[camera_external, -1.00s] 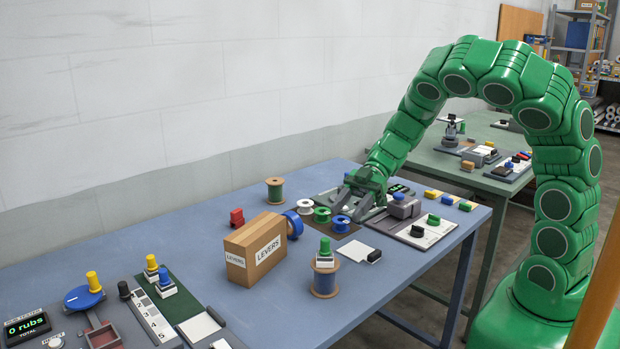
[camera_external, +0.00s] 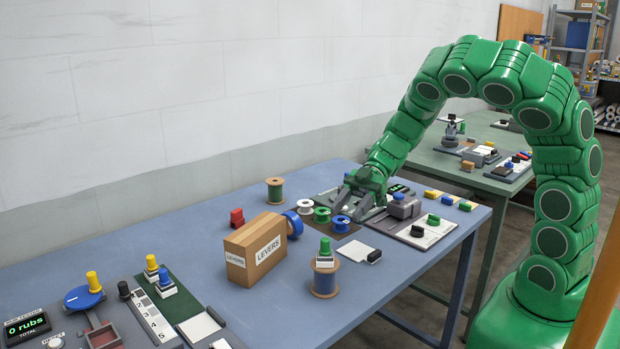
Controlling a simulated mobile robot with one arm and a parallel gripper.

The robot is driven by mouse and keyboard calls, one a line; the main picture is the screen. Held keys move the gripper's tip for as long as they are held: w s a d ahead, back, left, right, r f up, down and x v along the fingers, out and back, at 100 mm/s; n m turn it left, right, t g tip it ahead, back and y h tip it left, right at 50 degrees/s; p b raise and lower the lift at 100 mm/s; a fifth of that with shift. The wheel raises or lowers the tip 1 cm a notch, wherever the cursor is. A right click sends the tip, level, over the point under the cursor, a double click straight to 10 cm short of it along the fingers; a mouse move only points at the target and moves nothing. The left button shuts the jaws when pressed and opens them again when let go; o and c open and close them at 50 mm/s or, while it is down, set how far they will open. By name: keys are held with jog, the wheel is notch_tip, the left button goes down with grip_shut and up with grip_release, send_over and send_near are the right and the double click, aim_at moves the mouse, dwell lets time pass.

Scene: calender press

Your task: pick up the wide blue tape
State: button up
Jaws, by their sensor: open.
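A wide blue tape roll (camera_external: 294,226) stands on edge on the blue table, against the back right side of the LEVERS box, which hides part of it. A smaller blue roll (camera_external: 341,224) lies flat on a dark mat with a green roll (camera_external: 322,215) and a white roll (camera_external: 305,207). My gripper (camera_external: 350,212) is open, pointing down low over the table, right beside and behind the smaller blue roll. It is apart from the wide blue roll, to its right. Whether a finger touches the smaller roll I cannot tell.
The LEVERS box (camera_external: 238,262) is just left of the wide roll. A brown spool with a green-knobbed block (camera_external: 325,278) stands in front. A red block (camera_external: 237,218) and another spool (camera_external: 275,190) stand behind. A grey device (camera_external: 403,207) is right of my gripper. The table's front middle is clear.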

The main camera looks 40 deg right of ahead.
jog(key=shift+o, duration=0.3)
jog(key=o, duration=0.8)
jog(key=shift+o, duration=0.2)
jog(key=shift+r, duration=0.1)
